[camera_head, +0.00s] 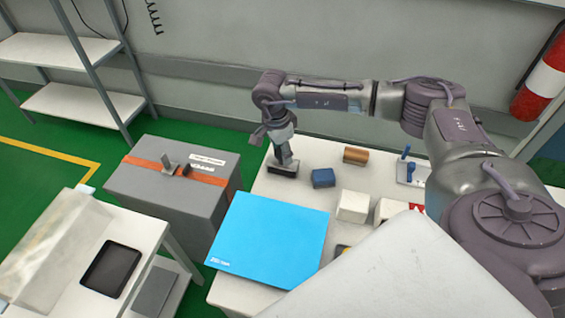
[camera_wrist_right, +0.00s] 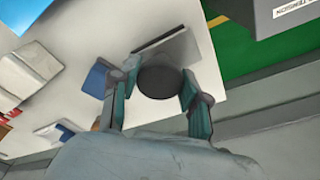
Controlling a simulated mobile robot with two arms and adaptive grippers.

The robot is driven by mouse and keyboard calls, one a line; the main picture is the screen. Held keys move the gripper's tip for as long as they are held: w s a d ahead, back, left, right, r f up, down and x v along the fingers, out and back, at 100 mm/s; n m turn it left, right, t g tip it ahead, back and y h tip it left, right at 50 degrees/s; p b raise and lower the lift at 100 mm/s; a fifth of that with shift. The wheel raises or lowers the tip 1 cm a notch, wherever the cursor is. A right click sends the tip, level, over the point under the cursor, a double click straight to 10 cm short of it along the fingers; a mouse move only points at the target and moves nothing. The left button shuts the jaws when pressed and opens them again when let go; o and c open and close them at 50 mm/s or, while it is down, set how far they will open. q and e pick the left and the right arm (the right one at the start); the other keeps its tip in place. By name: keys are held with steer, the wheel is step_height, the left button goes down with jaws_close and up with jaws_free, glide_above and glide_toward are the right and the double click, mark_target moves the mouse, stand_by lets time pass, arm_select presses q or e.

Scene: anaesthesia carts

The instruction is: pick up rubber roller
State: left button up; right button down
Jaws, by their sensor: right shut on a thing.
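My right gripper (camera_head: 284,160) reaches down at the far left corner of the white table, fingers pointing downward. In the right wrist view, its two fingers (camera_wrist_right: 160,88) stand on either side of a dark, round-ended piece, which I take to be the rubber roller (camera_wrist_right: 159,82). The gripper is shut on it. In the head view, a low black piece (camera_head: 283,171) shows right under the fingertips. The roller is partly hidden by the fingers, and I cannot tell whether it touches the table. My left gripper is not in view.
A blue block (camera_head: 323,178), a brown cylinder (camera_head: 356,155) and a white block (camera_head: 353,206) stand to the right of the gripper. A blue sheet (camera_head: 270,240) lies in front. A grey case (camera_head: 150,190) with an orange band stands left of the table.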

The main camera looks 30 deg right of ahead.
steer(key=shift+r, duration=0.6)
step_height(320, 180, up, 3)
steer(key=shift+f+b, duration=0.2)
steer(key=shift+b, duration=0.5)
steer(key=s+d+r+b, duration=0.2)
steer(key=s+d+r, duration=0.4)
steer(key=s, duration=0.4)
steer(key=shift+r, duration=0.65)
